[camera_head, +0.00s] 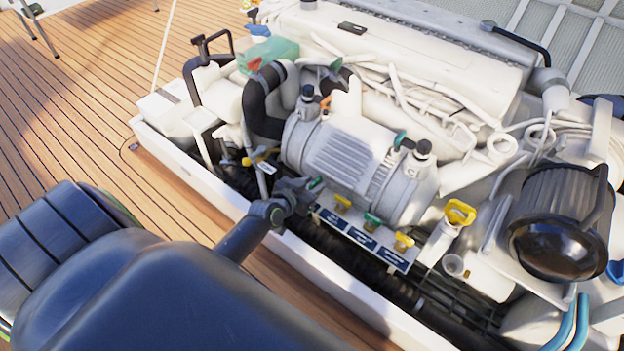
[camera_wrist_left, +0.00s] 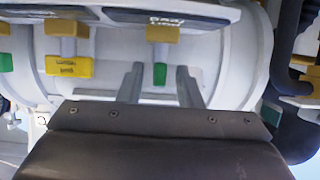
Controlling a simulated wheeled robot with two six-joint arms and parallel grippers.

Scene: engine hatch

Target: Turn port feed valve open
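My left gripper (camera_head: 308,187) reaches in from the left to the near side of the engine, at the left end of the valve row. In the left wrist view its two fingers (camera_wrist_left: 160,78) are apart, with a small green valve handle (camera_wrist_left: 160,73) between them. I cannot tell whether they touch it. In the head view a green handle (camera_head: 316,184) shows at the fingertips. To its right are a yellow handle (camera_head: 343,201), a green handle (camera_head: 372,220) and another yellow handle (camera_head: 403,241). The label text is too small to name the port feed valve. My right gripper is out of view.
A dark label strip (camera_head: 361,238) lies below the valves. A yellow-topped filler (camera_head: 459,214) and a black round filter housing (camera_head: 560,225) stand to the right. The white hatch edge (camera_head: 300,262) runs along the front.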

